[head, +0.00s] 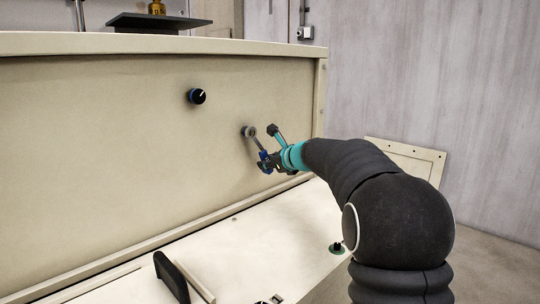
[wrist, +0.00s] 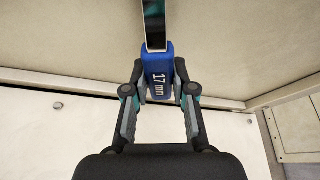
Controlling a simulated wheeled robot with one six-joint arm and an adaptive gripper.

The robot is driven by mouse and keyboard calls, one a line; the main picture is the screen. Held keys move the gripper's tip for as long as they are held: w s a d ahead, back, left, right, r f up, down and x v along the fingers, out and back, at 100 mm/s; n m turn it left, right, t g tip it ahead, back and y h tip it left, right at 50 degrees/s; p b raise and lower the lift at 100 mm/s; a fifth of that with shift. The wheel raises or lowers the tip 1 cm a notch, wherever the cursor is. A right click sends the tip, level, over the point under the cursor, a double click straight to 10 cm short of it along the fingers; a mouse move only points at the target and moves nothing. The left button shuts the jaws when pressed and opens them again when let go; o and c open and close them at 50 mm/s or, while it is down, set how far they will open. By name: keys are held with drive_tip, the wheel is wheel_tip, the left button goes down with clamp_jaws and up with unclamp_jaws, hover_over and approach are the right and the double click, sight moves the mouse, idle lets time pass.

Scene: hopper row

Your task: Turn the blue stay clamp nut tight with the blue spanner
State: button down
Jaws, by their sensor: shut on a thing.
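My gripper (head: 268,162) is shut on the blue handle of the spanner, close in front of the beige upright panel. In the wrist view the fingers of my gripper (wrist: 160,92) close on the blue spanner's grip (wrist: 158,84), which reads "17 mm". Its metal shank (wrist: 153,25) runs out of the top of that view. In the head view the spanner's shank (head: 257,142) points up and left to a round grey end (head: 248,131) at the panel. I cannot tell whether it sits around the nut. No blue of the clamp nut shows there.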

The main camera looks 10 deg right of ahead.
drive_tip(key=shift+s+a, duration=0.1)
drive_tip(key=shift+a, duration=0.2)
drive_tip(key=shift+a+p, duration=0.1)
drive_tip(key=shift+p, duration=0.25)
drive_tip(key=shift+s+a+r+m+p, duration=0.1)
drive_tip(key=shift+s+m+p, duration=0.05)
drive_tip(key=shift+m+p, duration=0.2)
drive_tip(key=shift+s+a+f+m+g+y+p, duration=0.2)
drive_tip(key=shift+s+a+m+g+y+p, duration=0.15)
drive_tip(key=shift+a+m+p, duration=0.35)
drive_tip(key=shift+s+a+f+m+g+y+p, duration=0.15)
drive_tip(key=shift+s+a+m+g+y+p, duration=0.2)
drive_tip(key=shift+p, duration=0.5)
